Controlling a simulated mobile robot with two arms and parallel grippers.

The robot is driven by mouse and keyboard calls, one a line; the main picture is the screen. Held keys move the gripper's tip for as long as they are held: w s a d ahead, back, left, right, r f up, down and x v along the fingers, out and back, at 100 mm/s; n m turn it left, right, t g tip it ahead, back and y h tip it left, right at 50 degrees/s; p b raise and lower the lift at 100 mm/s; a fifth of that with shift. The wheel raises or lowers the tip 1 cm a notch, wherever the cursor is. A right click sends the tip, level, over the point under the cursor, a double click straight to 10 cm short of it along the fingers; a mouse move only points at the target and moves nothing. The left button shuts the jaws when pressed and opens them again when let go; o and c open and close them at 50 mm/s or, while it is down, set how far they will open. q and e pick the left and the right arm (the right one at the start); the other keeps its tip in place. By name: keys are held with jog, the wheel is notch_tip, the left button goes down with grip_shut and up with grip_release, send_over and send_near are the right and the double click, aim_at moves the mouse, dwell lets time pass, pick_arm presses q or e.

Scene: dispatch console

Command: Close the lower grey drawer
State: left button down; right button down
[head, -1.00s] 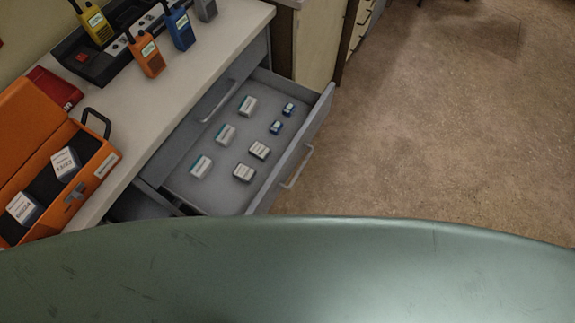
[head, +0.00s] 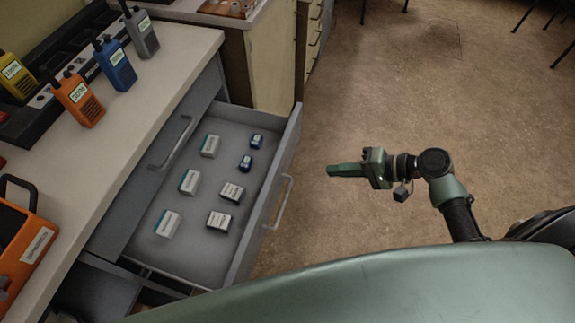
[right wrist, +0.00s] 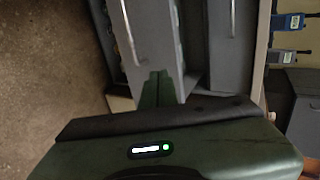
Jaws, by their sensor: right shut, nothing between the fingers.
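The lower grey drawer (head: 262,205) stands pulled out below the white counter, with a bar handle (head: 279,203) on its front. Small white boxes and blue-and-white ones lie inside. My right gripper (head: 333,171) is shut and empty, out in front of the drawer over the floor, pointing left toward it with a clear gap to the handle. In the right wrist view the shut fingers (right wrist: 157,88) appear in front of a grey drawer front (right wrist: 155,35). My left gripper is not in view.
A closed grey drawer front with a handle (head: 170,142) is above the open one. Radios, a charger and an orange case (head: 25,245) stand on the counter (head: 150,95). My green body fills the bottom of the head view. The brown floor (head: 400,80) to the right is open.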

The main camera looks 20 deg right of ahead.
jog(key=p, duration=0.1)
send_near(278, 168)
jog(key=x, duration=0.5)
jog(key=shift+w+d+f, duration=0.1)
jog(key=shift+f, duration=0.45)
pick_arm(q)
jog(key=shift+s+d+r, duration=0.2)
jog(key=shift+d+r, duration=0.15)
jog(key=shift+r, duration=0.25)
pick_arm(e)
jog(key=shift+w+a+f, duration=0.1)
jog(key=shift+w+a, duration=0.2)
jog(key=shift+a, duration=0.25)
